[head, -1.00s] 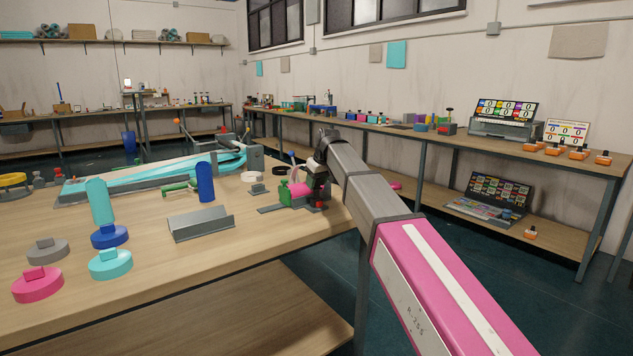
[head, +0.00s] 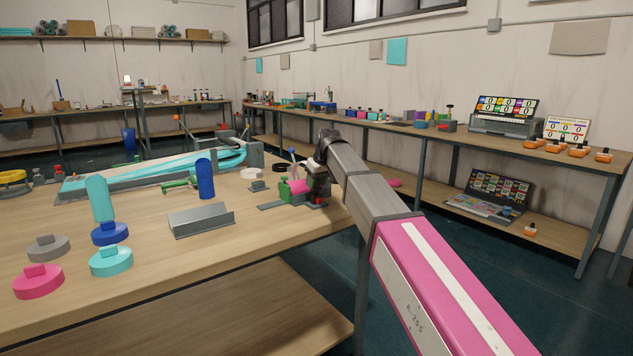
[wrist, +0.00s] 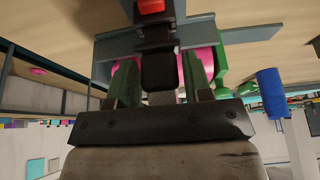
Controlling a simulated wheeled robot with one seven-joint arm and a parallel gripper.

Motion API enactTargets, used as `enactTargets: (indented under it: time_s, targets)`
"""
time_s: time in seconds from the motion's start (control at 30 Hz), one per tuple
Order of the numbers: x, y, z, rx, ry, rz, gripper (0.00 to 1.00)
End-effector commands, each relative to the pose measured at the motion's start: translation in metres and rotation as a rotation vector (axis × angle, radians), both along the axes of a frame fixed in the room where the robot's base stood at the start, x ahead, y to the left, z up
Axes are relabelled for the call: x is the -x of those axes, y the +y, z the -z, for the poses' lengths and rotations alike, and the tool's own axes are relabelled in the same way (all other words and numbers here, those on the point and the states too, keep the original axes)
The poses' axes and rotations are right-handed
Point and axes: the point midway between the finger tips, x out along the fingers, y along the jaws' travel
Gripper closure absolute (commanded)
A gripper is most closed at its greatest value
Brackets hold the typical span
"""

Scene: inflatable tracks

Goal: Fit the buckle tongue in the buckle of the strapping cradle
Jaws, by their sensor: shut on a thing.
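My gripper (head: 317,182) is at the right end of the near workbench, beside the strapping cradle. In the wrist view its two fingers (wrist: 158,85) are on either side of a black block, which I take to be the buckle tongue (wrist: 158,72). A dark part with a red top (wrist: 150,7), likely the buckle, lies just beyond it, in line. Whether the tongue is inside it cannot be told. The cradle's grey base plate (wrist: 225,28) and a green part (wrist: 222,62) show around it. A pink piece (wrist: 207,60) is partly hidden behind a finger. In the head view the cradle's green part (head: 284,190) is left of my gripper.
A grey angled tray (head: 200,222), a blue cylinder (head: 205,180) and a green-handled tool (head: 180,185) stand left of the cradle. Round weights and a turquoise cylinder (head: 99,198) are farther left. The bench's front middle is clear.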

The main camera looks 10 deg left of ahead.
Motion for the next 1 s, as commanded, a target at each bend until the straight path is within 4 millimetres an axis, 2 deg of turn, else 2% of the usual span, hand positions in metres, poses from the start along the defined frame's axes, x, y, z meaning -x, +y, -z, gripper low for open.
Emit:
enactTargets:
  time_s: [1.0]
  targets:
    - [0.000,0.000,0.013,0.000,0.000,0.000,0.77]
